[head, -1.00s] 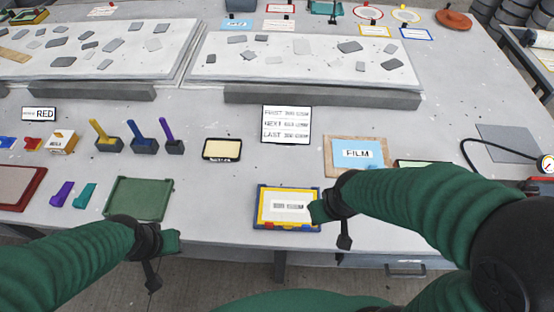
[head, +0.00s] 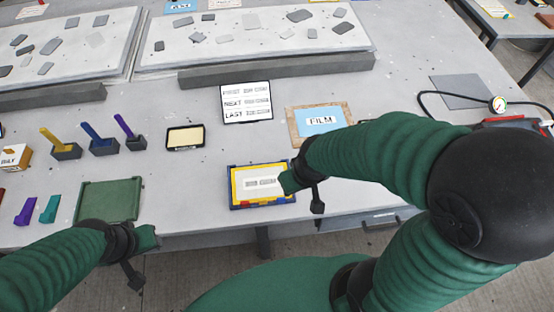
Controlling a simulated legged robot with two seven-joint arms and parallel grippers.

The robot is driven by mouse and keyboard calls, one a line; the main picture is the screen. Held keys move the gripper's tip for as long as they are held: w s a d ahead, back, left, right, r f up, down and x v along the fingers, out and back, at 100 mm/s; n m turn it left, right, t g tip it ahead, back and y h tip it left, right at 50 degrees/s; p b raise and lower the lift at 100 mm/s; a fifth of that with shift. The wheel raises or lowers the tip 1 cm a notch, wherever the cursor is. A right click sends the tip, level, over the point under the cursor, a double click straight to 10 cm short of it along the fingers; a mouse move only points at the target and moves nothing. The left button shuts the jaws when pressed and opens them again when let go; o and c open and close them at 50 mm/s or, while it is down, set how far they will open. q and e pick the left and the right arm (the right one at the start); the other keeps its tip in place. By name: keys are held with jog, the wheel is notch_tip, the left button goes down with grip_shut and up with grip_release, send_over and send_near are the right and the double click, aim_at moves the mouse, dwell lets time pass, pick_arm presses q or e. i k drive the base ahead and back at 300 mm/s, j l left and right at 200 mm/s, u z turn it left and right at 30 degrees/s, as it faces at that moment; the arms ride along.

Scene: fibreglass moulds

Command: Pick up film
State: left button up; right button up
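The film (head: 321,121) is a light blue sheet with a white FILM label, lying on a tan board (head: 297,137) right of the table's middle. My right gripper (head: 287,182) is below and left of it in the picture, at the right edge of a blue-and-yellow framed tray (head: 236,194). I cannot tell whether it touches the tray. My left gripper (head: 147,238) is at the table's front edge, just below a green tray (head: 108,201). The fingers of both grippers are too small and dark to read.
A white sign (head: 246,102) with text stands left of the film. A gauge with a black hose (head: 498,104) and a grey sheet (head: 461,91) lie to the right. Raised white panels (head: 260,50) with grey pieces fill the back.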

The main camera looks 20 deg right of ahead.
aim_at(310, 121)
jog(key=l, duration=0.45)
jog(key=i+l+z, duration=0.1)
jog(key=l, duration=0.3)
jog(key=i+l, duration=0.15)
jog(key=l, duration=0.7)
jog(key=i+z, duration=0.05)
